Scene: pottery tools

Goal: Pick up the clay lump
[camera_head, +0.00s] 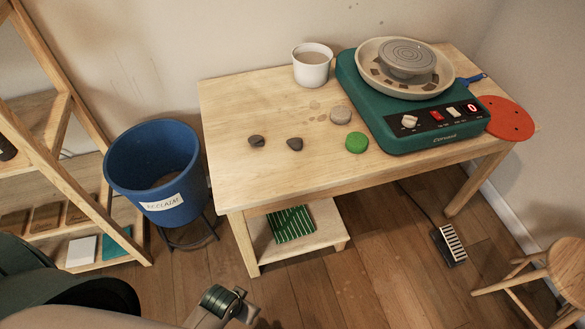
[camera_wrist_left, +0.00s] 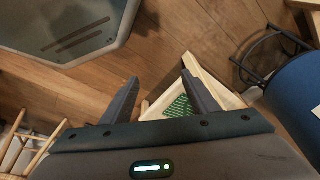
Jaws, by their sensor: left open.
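Two small dark grey lumps, one at the left (camera_head: 257,140) and one at the right (camera_head: 295,143), lie apart on the wooden table (camera_head: 235,185) in the head view. A paler grey rounded piece (camera_head: 341,115) and a green round piece (camera_head: 356,142) lie to their right, beside the pottery wheel. I cannot tell for sure which is the clay lump. My left gripper (camera_wrist_left: 160,70) is open in the left wrist view, with nothing between its fingers and the floor beyond. No lump shows in that view. My right gripper is not in view.
A green pottery wheel (camera_head: 375,115) with a splash pan and a white cup (camera_head: 312,65) stand at the table's back. A blue bucket (camera_head: 155,165) stands left of the table. A wooden stool (camera_head: 560,270) is at lower right. The table's front left is clear.

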